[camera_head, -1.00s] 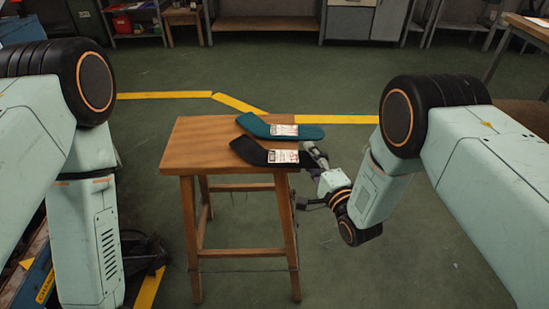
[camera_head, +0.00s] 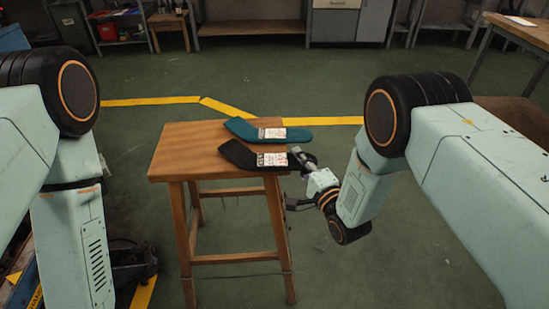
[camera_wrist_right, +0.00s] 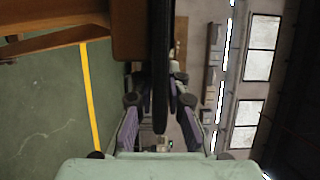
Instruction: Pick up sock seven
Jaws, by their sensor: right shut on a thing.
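A black sock (camera_head: 238,154) with a white printed label lies flat near the front of the wooden stool's top (camera_head: 180,140). A teal sock (camera_head: 242,128) with a similar label lies behind it. The label print is too small to read, so I cannot tell which number either sock has. My right gripper (camera_head: 301,158) is at the stool's right edge, shut on the right end of the black sock. In the right wrist view the black sock (camera_wrist_right: 160,70) shows edge-on between the two fingers. My left arm shows at the left, but its gripper is out of view.
The stool stands on a green floor with a yellow line (camera_head: 325,121) behind it. Shelves and cabinets (camera_head: 335,22) line the back. A wooden table (camera_head: 520,35) is at the upper right. Floor around the stool is mostly clear.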

